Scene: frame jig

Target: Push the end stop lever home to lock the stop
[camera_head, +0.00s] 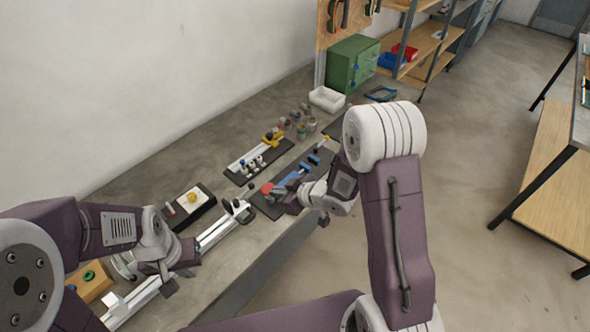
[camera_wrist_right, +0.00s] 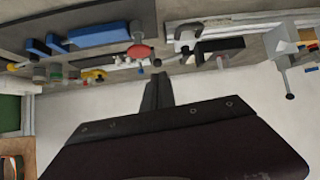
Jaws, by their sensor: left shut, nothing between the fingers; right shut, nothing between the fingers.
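A black plate (camera_head: 264,206) on the workbench carries a blue bar (camera_head: 289,179) with a red rounded piece (camera_head: 267,188) at its near end. A smaller blue block (camera_head: 314,159) sits further along. I cannot tell for certain which part is the end stop lever. My right gripper (camera_head: 277,197) is shut and empty, close beside the red piece. In the right wrist view its fingers (camera_wrist_right: 158,84) are shut, with the red piece (camera_wrist_right: 139,52) just beyond their tips; contact cannot be told. My left gripper (camera_head: 171,289) is shut and empty over the near bench, by an aluminium rail (camera_head: 140,298).
A second black plate (camera_head: 238,176) with a yellow-handled clamp (camera_head: 271,138) lies towards the wall.

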